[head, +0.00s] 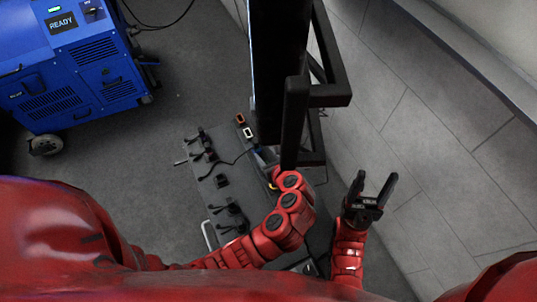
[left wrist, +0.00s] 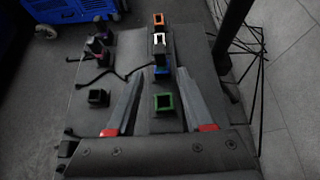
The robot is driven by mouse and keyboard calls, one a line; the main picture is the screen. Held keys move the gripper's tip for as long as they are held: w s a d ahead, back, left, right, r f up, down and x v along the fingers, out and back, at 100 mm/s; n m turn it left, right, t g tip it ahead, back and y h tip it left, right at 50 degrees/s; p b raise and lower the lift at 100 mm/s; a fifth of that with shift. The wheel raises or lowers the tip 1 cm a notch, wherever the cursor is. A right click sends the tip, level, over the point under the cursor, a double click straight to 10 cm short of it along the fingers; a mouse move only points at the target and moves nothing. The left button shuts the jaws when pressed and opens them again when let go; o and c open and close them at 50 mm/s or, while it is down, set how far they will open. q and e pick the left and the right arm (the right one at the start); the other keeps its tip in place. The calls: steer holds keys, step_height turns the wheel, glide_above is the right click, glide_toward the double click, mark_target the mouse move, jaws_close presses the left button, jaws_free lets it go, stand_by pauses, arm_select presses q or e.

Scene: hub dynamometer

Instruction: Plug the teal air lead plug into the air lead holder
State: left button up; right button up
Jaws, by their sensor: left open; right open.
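My left gripper (head: 262,158) is open over the right part of the grey panel (head: 222,208). In the left wrist view its fingertips (left wrist: 161,70) stand apart on either side of a small blue piece (left wrist: 161,73); I cannot tell whether they touch it. A dark cable runs toward this piece from the left. Orange (left wrist: 158,19), white (left wrist: 159,39) and green (left wrist: 164,102) square frames line up with it. I cannot tell which is the air lead holder, and no piece is clearly teal. My right gripper (head: 373,178) is open and empty, right of the panel.
A black post and frame (head: 296,115) rise close to the left gripper's right side. Several dark plugs (head: 200,137) and a black square socket (left wrist: 98,97) sit on the panel's left part. A blue cabinet (head: 75,65) stands far left. Floor between is clear.

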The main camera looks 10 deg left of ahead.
mark_target(257, 151)
arm_select(q)
steer(key=b+x, duration=0.4)
steer(key=x, duration=0.1)
steer(key=shift+s+d+f, duration=0.1)
steer(key=shift+f, duration=0.05)
steer(key=shift+w+a+f+p, duration=0.15)
steer(key=shift+w+a+p, duration=0.25)
steer(key=shift+w, duration=0.1)
steer(key=shift+w+a+f+p, duration=0.15)
steer(key=shift+w+a+p, duration=0.15)
steer(key=shift+w+p, duration=0.15)
steer(key=shift+x, duration=0.85)
steer(key=shift+d+f, duration=0.1)
jaws_close()
steer(key=shift+r+p, duration=2.15)
steer(key=shift+p, duration=0.75)
